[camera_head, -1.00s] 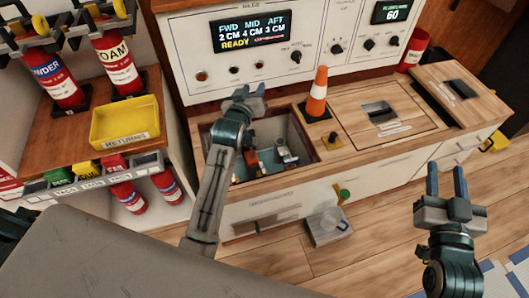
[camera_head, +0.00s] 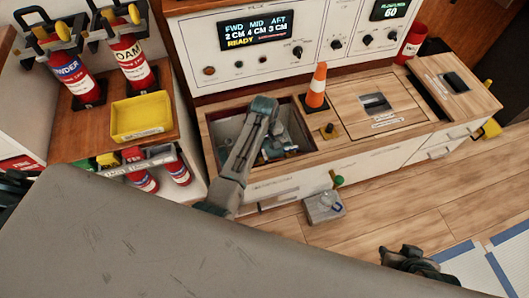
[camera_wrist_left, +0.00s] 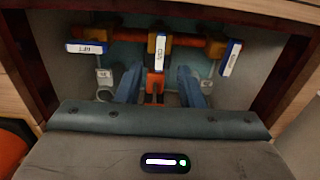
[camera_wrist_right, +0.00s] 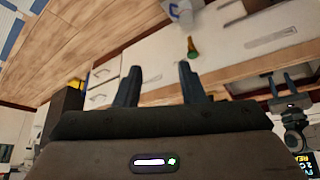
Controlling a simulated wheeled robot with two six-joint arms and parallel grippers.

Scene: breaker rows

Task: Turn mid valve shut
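Three valves sit on an orange pipe inside the open well. In the left wrist view the mid valve (camera_wrist_left: 159,48) has a white label with blue edges standing lengthwise, and an orange part hangs below it. The left valve (camera_wrist_left: 87,47) has its label crosswise; the right valve (camera_wrist_left: 231,57) has its label tilted lengthwise. My left gripper (camera_wrist_left: 160,84) is open and reaches down into the well, fingers either side of the orange part; I cannot tell whether they touch it. My right gripper (camera_wrist_right: 160,80) is open and empty, away from the well.
The well's wooden rim (camera_head: 208,132) surrounds the left gripper. An orange cone (camera_head: 316,88) stands by its right corner. A panel screen (camera_head: 253,31) reads FWD 2 CM, MID 4 CM, AFT 3 CM, READY. A yellow tray (camera_head: 140,117) is at left. A grey box (camera_head: 323,207) lies on the floor.

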